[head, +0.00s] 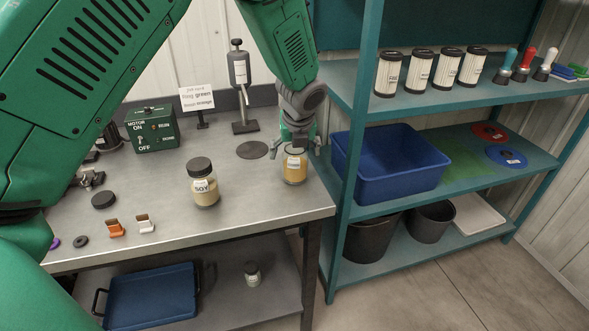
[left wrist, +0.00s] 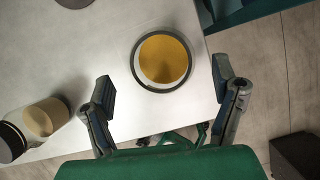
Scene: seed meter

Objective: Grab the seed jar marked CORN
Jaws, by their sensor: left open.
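An open-topped jar (head: 294,166) of yellow grain stands upright near the right end of the bench. Its white label is too small to read. My left gripper (head: 298,138) is open just above it, pointing down. In the left wrist view, the jar's round mouth (left wrist: 164,60) and yellow fill lie ahead of my spread left fingertips (left wrist: 164,80), and neither finger clearly touches it. A lidded jar marked SOY (head: 204,184) stands to the left; it also shows in the left wrist view (left wrist: 40,118).
A flat dark disc (head: 252,150) and a dispenser stand (head: 240,85) are behind on the bench (head: 245,205). A black lid (head: 103,200) lies to the left. The teal shelf (head: 380,205) with a blue bin (head: 390,175) is close on the right.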

